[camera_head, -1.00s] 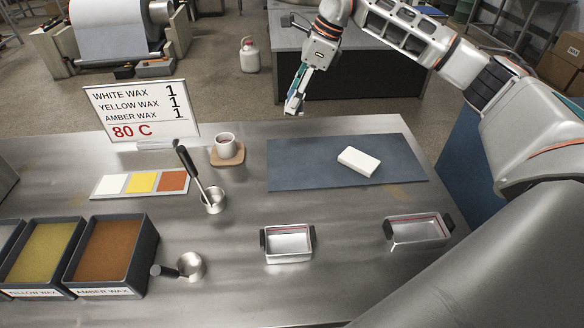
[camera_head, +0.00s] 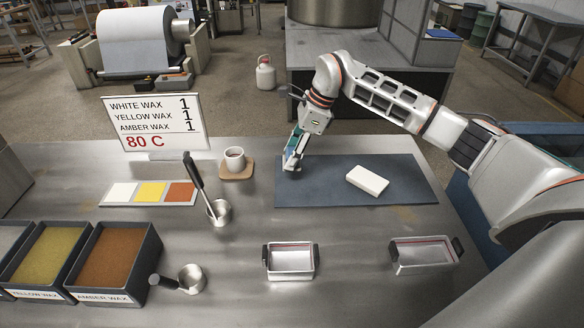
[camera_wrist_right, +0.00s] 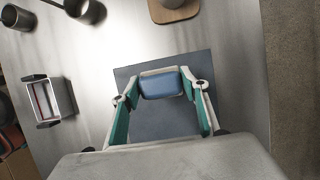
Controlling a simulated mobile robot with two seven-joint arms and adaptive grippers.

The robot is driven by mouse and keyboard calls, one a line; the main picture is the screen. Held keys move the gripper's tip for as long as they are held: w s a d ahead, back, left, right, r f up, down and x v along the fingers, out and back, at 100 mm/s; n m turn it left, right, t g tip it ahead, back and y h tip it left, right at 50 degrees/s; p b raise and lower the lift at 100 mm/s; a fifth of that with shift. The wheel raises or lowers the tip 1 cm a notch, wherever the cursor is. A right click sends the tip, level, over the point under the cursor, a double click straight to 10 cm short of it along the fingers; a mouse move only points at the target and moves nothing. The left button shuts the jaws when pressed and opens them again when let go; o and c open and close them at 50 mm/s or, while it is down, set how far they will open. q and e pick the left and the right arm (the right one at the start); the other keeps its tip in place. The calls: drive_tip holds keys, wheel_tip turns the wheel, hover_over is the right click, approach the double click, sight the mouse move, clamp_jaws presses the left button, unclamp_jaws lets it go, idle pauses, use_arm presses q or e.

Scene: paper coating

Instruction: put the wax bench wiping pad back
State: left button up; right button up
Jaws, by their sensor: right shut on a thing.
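My right gripper (camera_head: 291,163) is over the left end of the blue-grey mat (camera_head: 330,193), pointing down. In the right wrist view its teal-lined fingers (camera_wrist_right: 162,100) are closed on a small blue pad (camera_wrist_right: 160,83), held at the fingertips with the mat below. I cannot tell for certain whether the pad touches the mat. In the head view the fingers mostly hide the pad. My left gripper is not in view.
A white block (camera_head: 367,180) lies on the mat's right half. A cup (camera_head: 234,159) on a wooden coaster stands just left of the mat. Two metal trays (camera_head: 291,262) (camera_head: 423,255), ladles (camera_head: 219,212) and wax bins (camera_head: 115,262) occupy the bench front and left.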

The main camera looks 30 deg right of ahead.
drive_tip(key=shift+f, duration=2.65)
drive_tip(key=o, duration=1.1)
drive_tip(key=shift+f, duration=0.15)
drive_tip(key=shift+c, duration=0.2)
drive_tip(key=v, duration=1.2)
drive_tip(key=shift+a, duration=0.1)
drive_tip(key=shift+s, duration=0.1)
